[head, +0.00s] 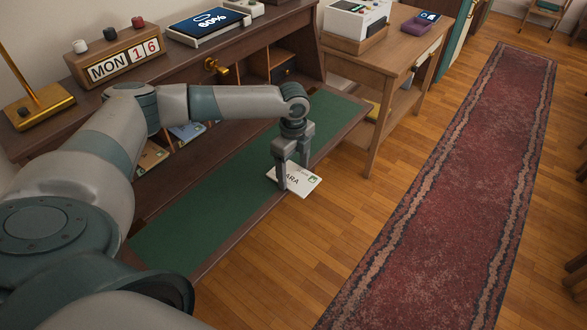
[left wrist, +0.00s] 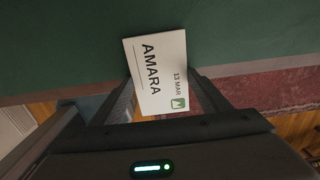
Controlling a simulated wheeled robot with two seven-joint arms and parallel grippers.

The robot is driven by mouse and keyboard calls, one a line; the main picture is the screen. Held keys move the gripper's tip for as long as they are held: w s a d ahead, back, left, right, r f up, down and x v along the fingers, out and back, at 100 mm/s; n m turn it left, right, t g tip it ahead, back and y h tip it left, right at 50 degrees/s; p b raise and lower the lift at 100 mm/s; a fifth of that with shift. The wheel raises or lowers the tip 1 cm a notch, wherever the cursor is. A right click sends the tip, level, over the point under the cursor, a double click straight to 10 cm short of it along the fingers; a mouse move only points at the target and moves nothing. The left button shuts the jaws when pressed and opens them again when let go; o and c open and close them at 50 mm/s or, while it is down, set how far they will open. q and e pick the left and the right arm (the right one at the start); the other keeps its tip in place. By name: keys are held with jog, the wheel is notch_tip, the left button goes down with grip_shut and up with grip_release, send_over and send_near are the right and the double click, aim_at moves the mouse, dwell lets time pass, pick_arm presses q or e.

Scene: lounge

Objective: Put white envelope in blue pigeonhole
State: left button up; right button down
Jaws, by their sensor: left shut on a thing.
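The white envelope (head: 301,182) is printed with a name and a small green stamp. In the left wrist view the envelope (left wrist: 155,75) reads "AMARA" and "13 MAR". My left gripper (head: 281,184) is shut on the envelope, at the front edge of the desk's green writing surface (head: 185,226). The envelope sticks out past that edge. The pigeonholes under the desk's upper shelf are partly hidden by my left arm. My right gripper is not in view.
Cards lie in the lower compartments. A wooden side table (head: 390,55) stands to the right. A red runner (head: 440,200) lies on the open floor.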

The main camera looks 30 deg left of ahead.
pick_arm(q)
jog(key=o, duration=1)
jog(key=shift+f, duration=0.1)
jog(key=shift+o, duration=0.2)
